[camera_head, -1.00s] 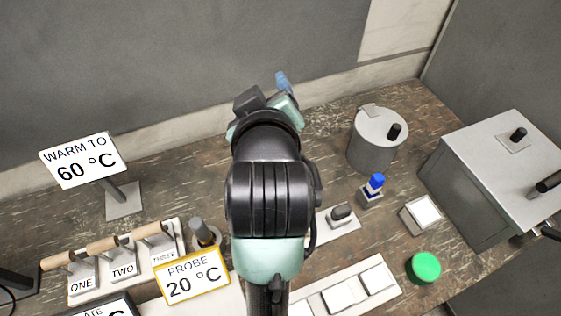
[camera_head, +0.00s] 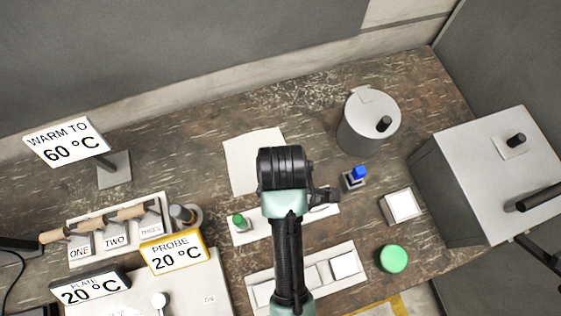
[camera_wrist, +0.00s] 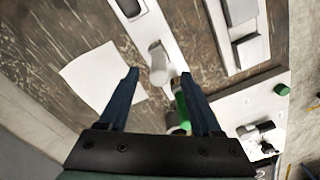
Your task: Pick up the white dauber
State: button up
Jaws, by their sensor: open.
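The white dauber (camera_wrist: 157,68) stands on a pale strip in the wrist view, between and just beyond the fingertips. My gripper (camera_wrist: 159,78) is open, with one blue finger on each side of the dauber's lower picture edge and no visible grip on it. A green-topped dauber (camera_wrist: 180,104) is on the same strip, nearer the palm, close to the right finger; it also shows in the head view (camera_head: 238,220). A dark piece (camera_wrist: 130,7) is at the strip's other end. In the head view my arm hides the white dauber and the fingers.
A white sheet (camera_wrist: 95,75) lies left of the strip in the wrist view. A tray with white blocks (camera_head: 262,291) lies in front.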

jog(key=shift+a+f+p, duration=0.1)
jog(key=shift+f+p, duration=0.7)
jog(key=shift+f, duration=2.35)
jog(key=shift+c, duration=0.3)
grip_shut()
